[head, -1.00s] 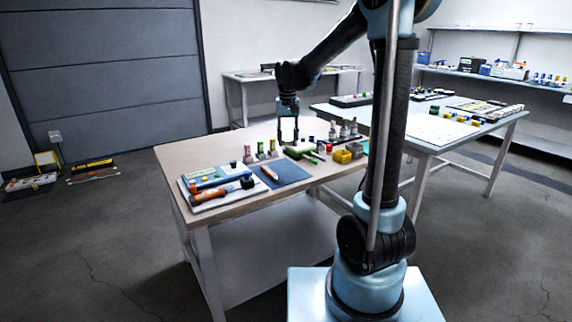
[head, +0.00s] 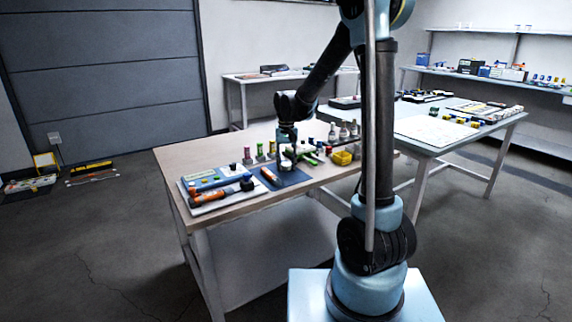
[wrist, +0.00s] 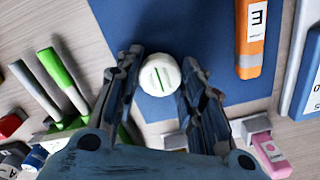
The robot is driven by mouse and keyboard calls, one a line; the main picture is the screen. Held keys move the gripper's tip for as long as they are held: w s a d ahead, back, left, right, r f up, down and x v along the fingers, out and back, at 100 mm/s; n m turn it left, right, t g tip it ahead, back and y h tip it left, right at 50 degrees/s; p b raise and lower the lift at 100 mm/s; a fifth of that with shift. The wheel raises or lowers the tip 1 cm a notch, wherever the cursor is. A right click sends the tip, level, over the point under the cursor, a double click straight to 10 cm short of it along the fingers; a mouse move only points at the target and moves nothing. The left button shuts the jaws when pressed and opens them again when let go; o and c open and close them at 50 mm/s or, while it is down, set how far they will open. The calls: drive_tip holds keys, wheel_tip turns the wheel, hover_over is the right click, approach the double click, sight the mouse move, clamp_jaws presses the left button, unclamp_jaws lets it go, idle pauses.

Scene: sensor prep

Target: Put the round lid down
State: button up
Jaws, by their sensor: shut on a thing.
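The round lid (wrist: 160,76) is white with a green line across its top, in the middle of the wrist view. My gripper (wrist: 160,68) is shut on it, one finger on each side. The lid is over the near edge of the blue mat (wrist: 200,25); whether it touches the mat I cannot tell.
An orange marked block (wrist: 252,35) lies on the mat. Green-handled tools (wrist: 62,78) lie to the left in the wrist view, and a pink-labelled piece (wrist: 268,150) stands near my right finger.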

sight(287, 164)
drive_tip(key=o, duration=0.8)
drive_tip(key=shift+s, duration=0.1)
wheel_tip(287, 164, up, 12)
drive_tip(key=s+d, duration=0.8)
drive_tip(key=s+d+f, duration=0.4)
drive_tip(key=s, duration=0.4)
drive_tip(key=s+d+f+t, duration=0.1)
drive_tip(key=s+d+f, duration=0.3)
drive_tip(key=s, duration=0.3)
drive_tip(key=s+d+f+t, duration=0.1)
drive_tip(key=s+d+f, duration=0.4)
drive_tip(key=s, duration=0.3)
drive_tip(key=shift+s+d+m, duration=0.1)
drive_tip(key=shift+s+m, duration=0.2)
drive_tip(key=shift+s, duration=0.05)
